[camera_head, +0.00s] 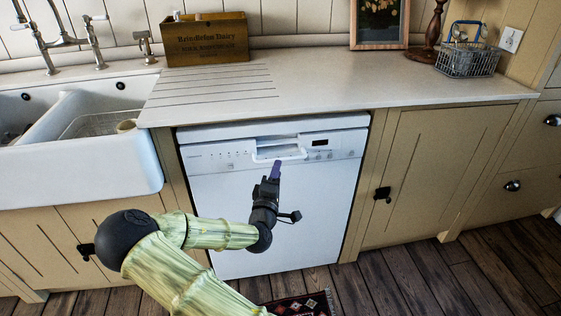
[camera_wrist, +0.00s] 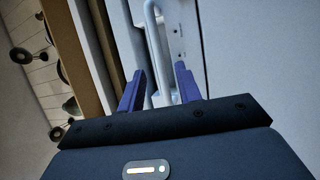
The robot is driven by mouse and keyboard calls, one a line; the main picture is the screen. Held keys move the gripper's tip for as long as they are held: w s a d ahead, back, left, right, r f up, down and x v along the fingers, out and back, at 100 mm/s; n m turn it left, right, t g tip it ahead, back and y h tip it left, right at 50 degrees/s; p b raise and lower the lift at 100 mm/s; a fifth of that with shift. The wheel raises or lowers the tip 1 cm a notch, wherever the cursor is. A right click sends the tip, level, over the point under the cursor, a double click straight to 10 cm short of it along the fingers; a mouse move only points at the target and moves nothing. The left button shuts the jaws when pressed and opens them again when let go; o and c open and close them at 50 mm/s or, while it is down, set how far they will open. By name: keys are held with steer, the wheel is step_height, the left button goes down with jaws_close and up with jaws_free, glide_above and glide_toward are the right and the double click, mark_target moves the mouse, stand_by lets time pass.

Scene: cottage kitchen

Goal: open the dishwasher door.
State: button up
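The white dishwasher (camera_head: 300,215) stands under the counter in the middle of the head view, and its door looks shut. Its handle (camera_head: 280,155) is a pale bar across a recess in the top panel, which also holds buttons and a dark display. In the wrist view the handle bar (camera_wrist: 153,35) runs down towards the space between my fingers. My gripper (camera_head: 276,167) is in front of the panel at the handle. In the wrist view my gripper (camera_wrist: 158,85) is open, with its two purple fingers apart. I cannot tell whether either finger touches the bar.
A sink (camera_head: 80,140) with taps is at the left. The counter (camera_head: 330,80) above holds a wooden box (camera_head: 205,40), a picture frame (camera_head: 379,22) and a wire basket (camera_head: 468,58). A cabinet (camera_head: 425,170) adjoins at the right. A patterned rug (camera_head: 303,305) lies on the wooden floor in front.

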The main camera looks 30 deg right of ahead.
steer(key=x, duration=0.5)
steer(key=shift+w+d+b, duration=0.25)
steer(key=shift+w+b, duration=0.05)
steer(key=shift+b, duration=0.05)
jaws_close()
